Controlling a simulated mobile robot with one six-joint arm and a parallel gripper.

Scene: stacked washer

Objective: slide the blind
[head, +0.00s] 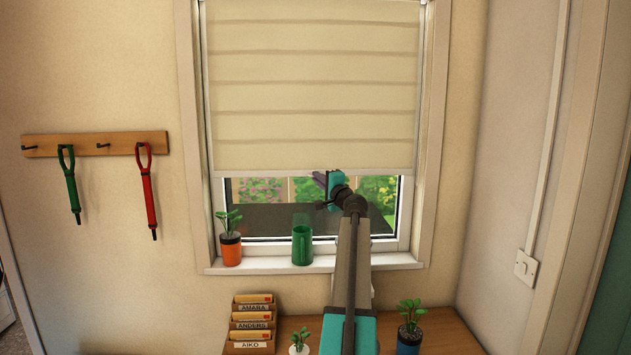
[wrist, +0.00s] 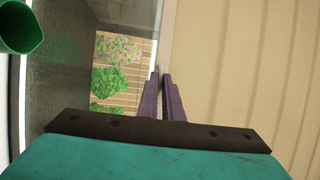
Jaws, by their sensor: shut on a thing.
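A garden view shows below that edge. In the wrist view the blind (wrist: 245,70) fills the right side, and its pale bottom edge (wrist: 168,35) runs up from the fingertips. My gripper (head: 321,178) is at the blind's lower edge, near its middle. Its purple fingers (wrist: 160,77) are close together, shut on the bottom edge of the blind. The exact grip is partly hidden by the fingers.
Below are a letter rack (head: 251,326) and plants (head: 409,322) on a wooden top. A hook rail (head: 95,143) is on the left wall.

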